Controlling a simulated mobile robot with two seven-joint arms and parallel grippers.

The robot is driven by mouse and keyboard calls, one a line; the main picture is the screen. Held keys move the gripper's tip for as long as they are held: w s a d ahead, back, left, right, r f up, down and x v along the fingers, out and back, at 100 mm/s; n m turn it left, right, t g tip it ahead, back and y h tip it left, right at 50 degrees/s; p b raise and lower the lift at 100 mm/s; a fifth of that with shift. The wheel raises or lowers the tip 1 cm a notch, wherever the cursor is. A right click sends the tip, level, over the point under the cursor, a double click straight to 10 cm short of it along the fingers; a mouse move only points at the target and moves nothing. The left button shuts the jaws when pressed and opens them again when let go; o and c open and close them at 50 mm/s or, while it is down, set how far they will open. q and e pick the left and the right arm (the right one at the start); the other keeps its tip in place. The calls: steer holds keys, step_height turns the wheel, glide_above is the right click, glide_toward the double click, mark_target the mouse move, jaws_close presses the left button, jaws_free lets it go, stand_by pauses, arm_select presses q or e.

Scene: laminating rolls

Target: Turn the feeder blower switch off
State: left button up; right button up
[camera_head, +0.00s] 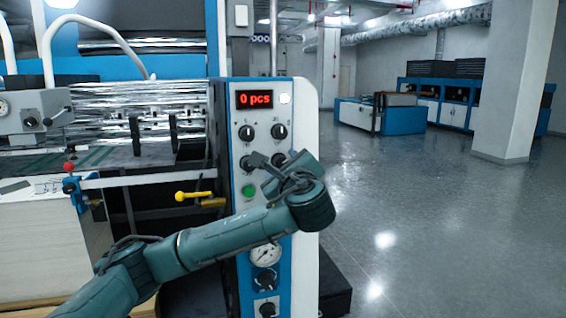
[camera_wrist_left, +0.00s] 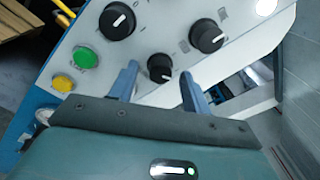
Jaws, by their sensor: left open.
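The control panel (camera_head: 262,120) stands upright with a red "0 pcs" display and black rotary switches with white pointer marks. My left gripper (camera_head: 280,164) is at the lower right switch of the upper group (camera_head: 279,158), partly covering it. In the left wrist view this small black switch (camera_wrist_left: 160,68) lies between the tips of the open fingers, apart from both as far as I can see. Its pointer slants down to the right there. Two larger switches (camera_wrist_left: 117,22) and (camera_wrist_left: 206,36) are beyond the fingers. Labels are too small to read, so I cannot tell which switch is the feeder blower's.
A green button (camera_head: 249,191) sits left of my wrist; a yellow button (camera_wrist_left: 62,84) shows beside it in the wrist view. A pressure gauge (camera_head: 265,253) is lower down. A yellow-handled lever (camera_head: 192,196) sticks out at left. The floor (camera_head: 400,220) at right is clear.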

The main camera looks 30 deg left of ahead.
arm_select(q)
steer(key=shift+w+a, duration=0.15)
steer(key=shift+w, duration=0.05)
arm_select(e)
steer(key=shift+w+d, duration=0.1)
arm_select(q)
steer(key=c, duration=1)
